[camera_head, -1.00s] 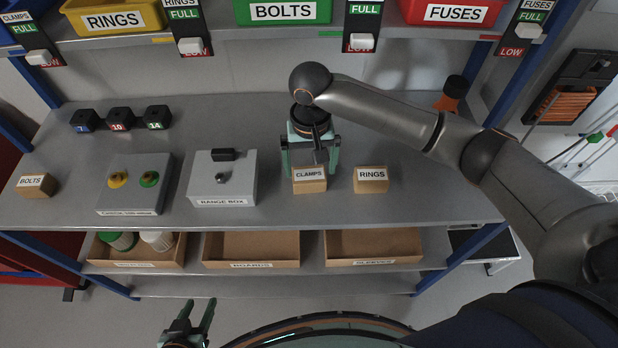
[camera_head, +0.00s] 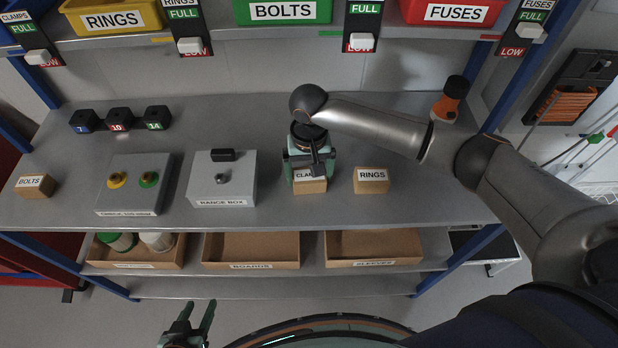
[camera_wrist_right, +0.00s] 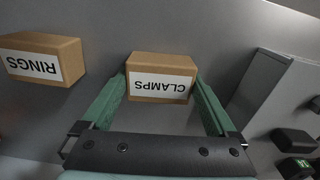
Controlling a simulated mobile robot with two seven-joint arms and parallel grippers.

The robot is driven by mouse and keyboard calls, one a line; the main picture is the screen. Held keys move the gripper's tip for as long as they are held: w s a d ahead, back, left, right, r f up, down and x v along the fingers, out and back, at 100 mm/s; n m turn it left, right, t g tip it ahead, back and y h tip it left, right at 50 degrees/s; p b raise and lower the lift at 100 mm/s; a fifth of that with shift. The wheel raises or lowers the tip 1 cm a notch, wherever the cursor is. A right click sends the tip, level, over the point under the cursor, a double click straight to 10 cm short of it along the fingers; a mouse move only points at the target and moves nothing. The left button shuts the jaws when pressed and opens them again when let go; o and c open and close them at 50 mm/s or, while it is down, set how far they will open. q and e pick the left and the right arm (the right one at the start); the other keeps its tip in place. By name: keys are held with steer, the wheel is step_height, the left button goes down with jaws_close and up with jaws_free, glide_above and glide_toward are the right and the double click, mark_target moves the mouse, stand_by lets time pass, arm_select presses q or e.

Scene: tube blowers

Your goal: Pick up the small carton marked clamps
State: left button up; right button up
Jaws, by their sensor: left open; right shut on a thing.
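The small carton marked CLAMPS (camera_head: 310,185) is brown with a white label and stands on the grey bench between the range box and the rings carton. My right gripper (camera_head: 309,178) comes down over it from behind and is shut on it, covering part of its label. In the right wrist view the clamps carton (camera_wrist_right: 160,78) sits between the green fingers of the right gripper (camera_wrist_right: 160,88), one at each side. My left gripper (camera_head: 201,318) is open and empty, low in front of the bench.
The rings carton (camera_head: 371,181) stands close to the right of the clamps carton; the range box (camera_head: 222,180) stands to its left. A control box (camera_head: 134,185) and a bolts carton (camera_head: 35,186) are further left. An orange-and-black object (camera_head: 449,100) stands at the back right.

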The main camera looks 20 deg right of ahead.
mark_target(309, 175)
steer(key=c, duration=0.4)
steer(key=shift+c, duration=0.2)
steer(key=shift+r, duration=0.1)
steer(key=shift+r, duration=0.45)
step_height(309, 175, up, 2)
steer(key=shift+r, duration=0.25)
steer(key=s+r+p, duration=0.2)
steer(key=s+r, duration=0.7)
steer(key=s, duration=0.5)
steer(key=w+d+r+n, duration=0.2)
steer(key=w+d+r, duration=0.2)
steer(key=w+d, duration=0.1)
steer(key=shift+d+r, duration=0.4)
steer(key=shift+d, duration=0.2)
